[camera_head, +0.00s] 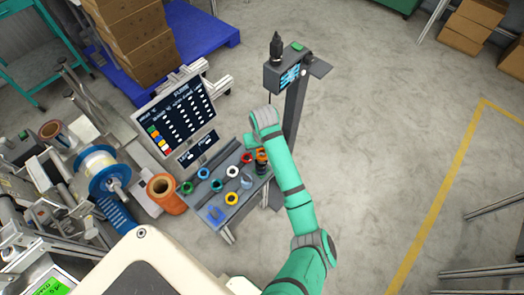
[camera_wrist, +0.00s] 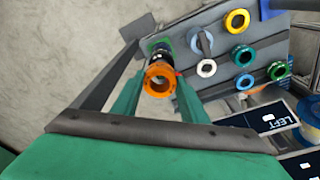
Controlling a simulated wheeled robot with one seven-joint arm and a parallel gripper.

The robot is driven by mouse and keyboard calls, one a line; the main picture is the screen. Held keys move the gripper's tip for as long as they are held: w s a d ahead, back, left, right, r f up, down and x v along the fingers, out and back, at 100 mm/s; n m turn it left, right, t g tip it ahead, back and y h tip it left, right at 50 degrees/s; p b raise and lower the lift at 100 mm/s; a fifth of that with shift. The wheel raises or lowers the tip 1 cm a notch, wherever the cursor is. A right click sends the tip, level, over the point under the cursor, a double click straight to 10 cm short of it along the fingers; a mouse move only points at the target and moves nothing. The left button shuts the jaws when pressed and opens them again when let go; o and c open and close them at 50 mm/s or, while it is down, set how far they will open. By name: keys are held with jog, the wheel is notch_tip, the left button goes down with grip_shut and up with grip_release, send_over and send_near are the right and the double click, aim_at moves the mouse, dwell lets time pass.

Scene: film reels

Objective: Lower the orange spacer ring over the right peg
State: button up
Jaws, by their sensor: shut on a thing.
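The orange spacer ring (camera_wrist: 159,80) is between the fingertips of my gripper (camera_wrist: 161,75), which is shut on it. Just beyond it in the wrist view is a dark stack (camera_wrist: 155,47) with a green part at its far side, seemingly at the right peg. The ring hides part of this stack, and I cannot tell whether the ring is above the peg or around it. In the head view the orange ring (camera_head: 261,154) shows small at the right end of the grey table (camera_head: 232,212), partly hidden by my gripper (camera_head: 258,147).
A grey post with a small display (camera_head: 288,77) stands close behind my arm. A large screen (camera_head: 180,115) stands at the left.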

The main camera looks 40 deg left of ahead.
jog(key=shift+f, duration=1.85)
dwell(0.7)
jog(key=o, duration=1.2)
jog(key=shift+s, duration=0.1)
jog(key=shift+c, duration=0.2)
jog(key=r, duration=0.7)
jog(key=s+d+r, duration=0.1)
jog(key=r, duration=0.2)
jog(key=shift+r, duration=0.35)
